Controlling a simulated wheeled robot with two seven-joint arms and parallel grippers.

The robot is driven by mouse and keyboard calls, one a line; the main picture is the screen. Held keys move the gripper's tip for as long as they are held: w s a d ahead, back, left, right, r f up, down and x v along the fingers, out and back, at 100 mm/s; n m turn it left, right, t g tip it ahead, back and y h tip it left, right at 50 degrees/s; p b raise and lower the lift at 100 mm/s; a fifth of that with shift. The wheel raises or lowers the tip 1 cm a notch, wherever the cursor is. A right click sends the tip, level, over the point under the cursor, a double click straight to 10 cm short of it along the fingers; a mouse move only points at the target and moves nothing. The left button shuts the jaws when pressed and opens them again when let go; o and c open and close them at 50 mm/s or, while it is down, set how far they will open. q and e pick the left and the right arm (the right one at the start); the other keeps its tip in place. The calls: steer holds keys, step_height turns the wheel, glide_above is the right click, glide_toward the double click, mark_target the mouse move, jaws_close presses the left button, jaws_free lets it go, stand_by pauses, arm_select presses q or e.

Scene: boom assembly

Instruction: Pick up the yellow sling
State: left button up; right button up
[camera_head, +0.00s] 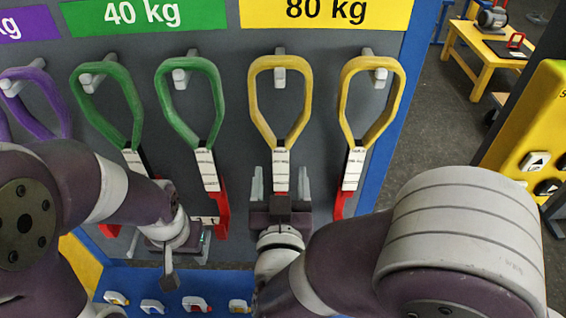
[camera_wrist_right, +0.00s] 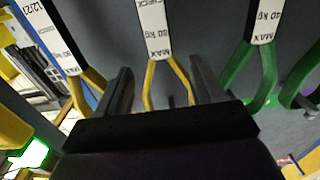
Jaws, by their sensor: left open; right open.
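Two yellow slings hang from pegs under the 80 kg sign: a left one (camera_head: 252,95) and a right one (camera_head: 400,90), each with a white label below its loop. My right gripper (camera_head: 281,183) is open, with one finger on each side of the left yellow sling's label. In the right wrist view this sling (camera_wrist_right: 152,85) runs between the two fingers (camera_wrist_right: 162,88); I cannot tell whether they touch it. The right yellow sling (camera_wrist_right: 88,82) is outside the fingers there. My left gripper (camera_head: 170,248) is open, low in front of the green slings, its fingers partly hidden.
Two green slings (camera_head: 218,95) hang under the 40 kg sign (camera_head: 140,14), with purple slings (camera_head: 45,90) further left. A blue shelf (camera_head: 235,285) with small hooks runs below. A yellow control panel (camera_head: 530,130) stands at the right, and a yellow table (camera_head: 480,55) is behind.

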mark_target(281, 153)
steer(key=w+p, duration=0.3)
steer(key=w, duration=0.5)
steer(key=shift+w+f, duration=0.2)
steer(key=shift+w, duration=0.05)
steer(key=shift+s, duration=0.1)
jaws_close()
steer(key=shift+r, duration=0.15)
